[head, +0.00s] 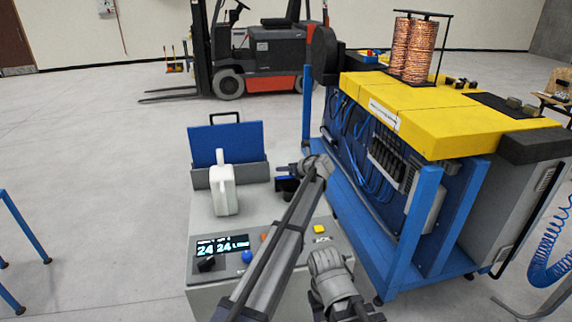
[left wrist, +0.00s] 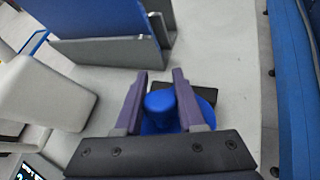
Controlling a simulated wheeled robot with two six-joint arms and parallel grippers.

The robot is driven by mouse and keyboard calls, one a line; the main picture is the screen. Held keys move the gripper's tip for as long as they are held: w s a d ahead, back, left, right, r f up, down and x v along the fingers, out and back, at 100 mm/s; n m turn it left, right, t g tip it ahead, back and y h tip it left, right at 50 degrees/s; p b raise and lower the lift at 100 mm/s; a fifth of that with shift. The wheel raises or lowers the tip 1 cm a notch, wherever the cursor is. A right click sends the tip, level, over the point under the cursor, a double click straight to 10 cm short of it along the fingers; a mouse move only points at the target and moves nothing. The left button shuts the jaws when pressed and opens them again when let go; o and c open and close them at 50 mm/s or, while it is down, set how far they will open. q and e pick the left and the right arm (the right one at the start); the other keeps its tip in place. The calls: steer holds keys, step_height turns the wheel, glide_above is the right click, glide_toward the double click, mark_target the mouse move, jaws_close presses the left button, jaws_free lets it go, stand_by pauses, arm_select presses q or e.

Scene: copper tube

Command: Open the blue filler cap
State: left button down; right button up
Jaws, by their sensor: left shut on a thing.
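The blue filler cap (left wrist: 161,101) is between the two purple fingers of my left gripper (left wrist: 158,76) in the left wrist view. The fingers are shut on it, one on each side. A wider blue part and a dark piece show just beyond the cap. In the head view my left gripper (head: 287,176) is over the back right of the grey machine top (head: 238,228), and the cap is mostly hidden there. My right gripper does not show.
A white jug (head: 224,190) stands left of my left gripper, and also shows in the left wrist view (left wrist: 48,92). A blue plate in a grey holder (head: 227,143) stands behind it. The blue-framed, yellow-topped machine (head: 420,105) is close on the right.

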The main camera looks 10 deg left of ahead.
arm_select(q)
steer(key=shift+w+r+p, duration=0.1)
steer(key=shift+w+p, duration=0.05)
steer(key=shift+p, duration=0.15)
steer(key=c, duration=0.5)
jaws_free()
steer(key=p+v, duration=0.2)
steer(key=v, duration=0.1)
steer(key=p+v, duration=0.2)
steer(key=v, duration=0.1)
steer(key=shift+d+r, duration=0.15)
steer(key=shift+r, duration=0.3)
steer(key=shift+s+d+r, duration=0.15)
steer(key=shift+s+d, duration=0.2)
steer(key=shift+s, duration=0.15)
